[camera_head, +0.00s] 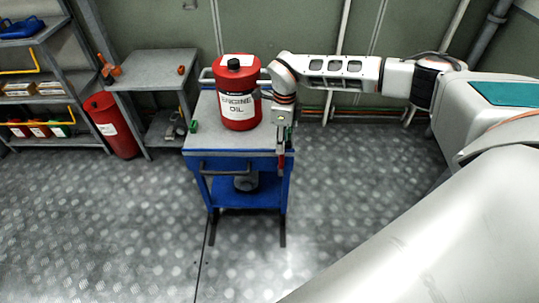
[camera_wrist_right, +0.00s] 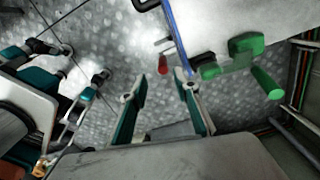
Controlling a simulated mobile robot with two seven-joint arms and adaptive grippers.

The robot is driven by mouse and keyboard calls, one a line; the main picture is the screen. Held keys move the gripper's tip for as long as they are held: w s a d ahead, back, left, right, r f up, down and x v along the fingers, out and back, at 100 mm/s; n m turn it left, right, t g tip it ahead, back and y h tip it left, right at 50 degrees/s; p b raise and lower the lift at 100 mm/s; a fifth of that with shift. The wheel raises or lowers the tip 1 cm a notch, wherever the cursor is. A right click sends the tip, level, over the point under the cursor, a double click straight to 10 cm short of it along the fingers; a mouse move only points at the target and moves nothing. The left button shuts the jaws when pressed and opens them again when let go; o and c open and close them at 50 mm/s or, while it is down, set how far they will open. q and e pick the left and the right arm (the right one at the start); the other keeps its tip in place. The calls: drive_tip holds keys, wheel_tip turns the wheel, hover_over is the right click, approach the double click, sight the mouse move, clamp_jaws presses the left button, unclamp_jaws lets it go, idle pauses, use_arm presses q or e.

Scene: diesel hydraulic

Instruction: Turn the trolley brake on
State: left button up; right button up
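The trolley (camera_head: 222,137) has a grey top and blue frame and stands in the middle of the head view. My right gripper (camera_head: 283,147) points down at its right side. In the right wrist view this gripper (camera_wrist_right: 160,92) is open, its two fingers apart with nothing between them. A small red-tipped lever (camera_wrist_right: 163,64) is just beyond the fingertips, near the trolley's blue edge (camera_wrist_right: 177,38); I take it for the brake. A red piece (camera_head: 281,162) also shows by the gripper in the head view. A green clamp-like part (camera_wrist_right: 238,54) is right of the fingers.
A red engine oil can (camera_head: 239,105) stands on the trolley top, close to my right wrist. A grey side table (camera_head: 150,80), a red canister (camera_head: 112,128) and a loaded shelf (camera_head: 30,102) are at left. The floor (camera_head: 120,220) in front is clear.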

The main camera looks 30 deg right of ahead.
sight(282, 156)
drive_tip(key=shift+w+d+f, duration=0.1)
drive_tip(key=shift+d+f, duration=0.05)
drive_tip(key=shift+d, duration=0.15)
wheel_tip(282, 156, down, 7)
drive_tip(key=shift+a+f+b, duration=0.1)
drive_tip(key=shift+f+b, duration=0.05)
drive_tip(key=shift+b, duration=0.6)
drive_tip(key=shift+c, duration=0.3)
clamp_jaws()
